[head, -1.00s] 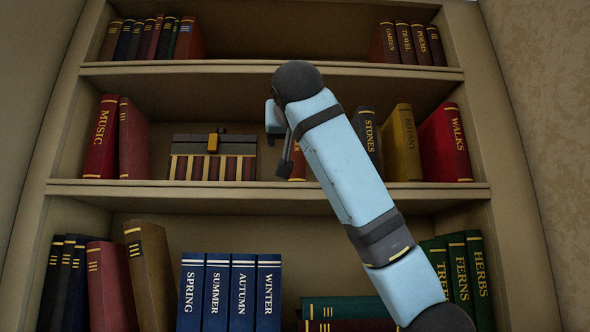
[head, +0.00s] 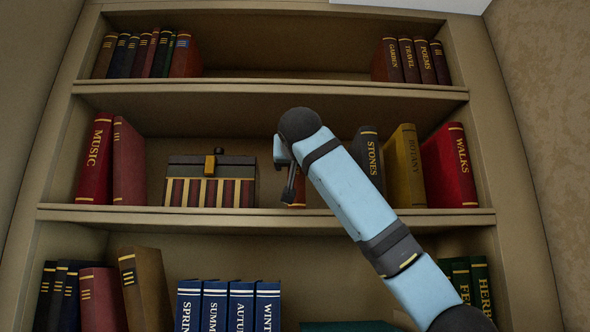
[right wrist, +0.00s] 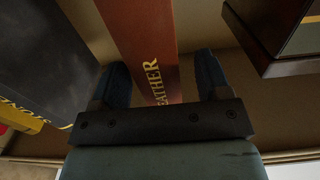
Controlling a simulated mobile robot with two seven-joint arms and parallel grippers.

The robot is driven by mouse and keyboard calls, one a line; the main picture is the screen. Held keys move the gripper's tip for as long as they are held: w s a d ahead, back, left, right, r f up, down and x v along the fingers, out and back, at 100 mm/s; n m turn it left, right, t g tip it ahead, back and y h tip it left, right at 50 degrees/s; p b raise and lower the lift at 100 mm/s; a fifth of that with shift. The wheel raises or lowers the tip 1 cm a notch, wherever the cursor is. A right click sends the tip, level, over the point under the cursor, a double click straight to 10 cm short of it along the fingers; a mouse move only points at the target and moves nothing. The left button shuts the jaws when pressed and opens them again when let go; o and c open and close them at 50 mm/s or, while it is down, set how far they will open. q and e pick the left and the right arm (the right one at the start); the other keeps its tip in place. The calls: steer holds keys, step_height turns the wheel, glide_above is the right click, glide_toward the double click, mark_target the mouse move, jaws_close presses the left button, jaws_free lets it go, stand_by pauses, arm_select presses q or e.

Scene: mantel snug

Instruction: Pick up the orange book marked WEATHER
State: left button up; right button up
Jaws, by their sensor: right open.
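The orange-brown book (right wrist: 143,38) stands in the right wrist view with gold letters "EATHER" readable on its spine; the rest of the word is hidden by my gripper. In the head view only a small orange part of the book (head: 298,200) shows on the middle shelf, behind my right gripper (head: 284,174). In the right wrist view my right gripper (right wrist: 163,82) is open, with one dark finger on each side of the spine. I cannot tell whether the fingers touch the book. My left gripper is not in view.
The dark STONES book (head: 369,157) stands to the right, beside BOTANY (head: 405,170) and WALKS (head: 450,165). A striped chest (head: 210,182) sits to the left on the same shelf (head: 130,215). The shelf above (head: 280,88) has a clear middle.

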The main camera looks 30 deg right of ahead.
steer(key=shift+p+x, duration=0.3)
steer(key=shift+x, duration=1.2)
steer(key=shift+s, duration=0.15)
steer(key=c, duration=0.6)
jaws_close()
